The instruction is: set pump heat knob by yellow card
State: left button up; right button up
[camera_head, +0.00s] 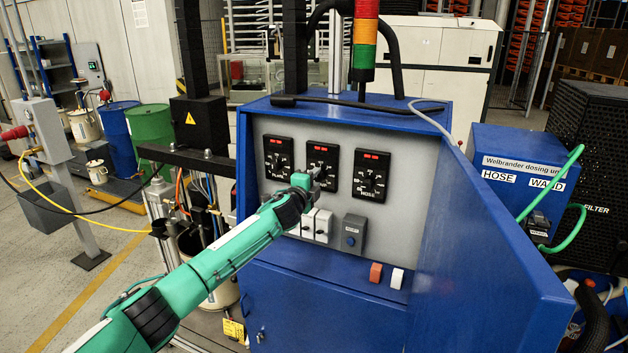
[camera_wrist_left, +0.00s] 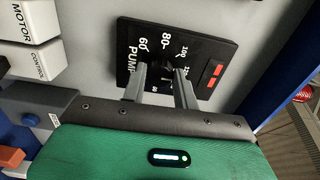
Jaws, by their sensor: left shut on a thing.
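The blue cabinet's grey panel carries three black dials with red displays. The middle one is the pump heat dial (camera_head: 322,152), marked PUMP in the left wrist view (camera_wrist_left: 205,50). My left gripper (camera_head: 314,178) reaches it from the lower left, and its two fingers (camera_wrist_left: 162,88) straddle the dark knob (camera_wrist_left: 168,70) at the dial's middle, shut on it. Scale numbers 60, 80 and 100 are readable around it; the knob's pointer cannot be made out. A yellow card (camera_head: 234,330) hangs low, left of the cabinet; its writing is too small to read. My right gripper is not in view.
The left dial (camera_head: 278,152) and the HOSE dial (camera_head: 371,170) flank the middle one closely. White switches (camera_head: 322,226) and a grey box with a blue button (camera_head: 352,235) sit below. The open blue door (camera_head: 490,270) stands at the right.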

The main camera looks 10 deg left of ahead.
pick_arm(q)
jog(key=shift+f, duration=0.1)
dwell(0.4)
jog(key=o, duration=1)
jog(key=shift+c, duration=0.2)
jog(key=shift+s, duration=0.15)
jog(key=s+a+b, duration=0.2)
jog(key=s+b, duration=0.2)
jog(key=s, duration=0.9)
jog(key=shift+s+a, duration=0.15)
jog(key=shift+a, duration=0.15)
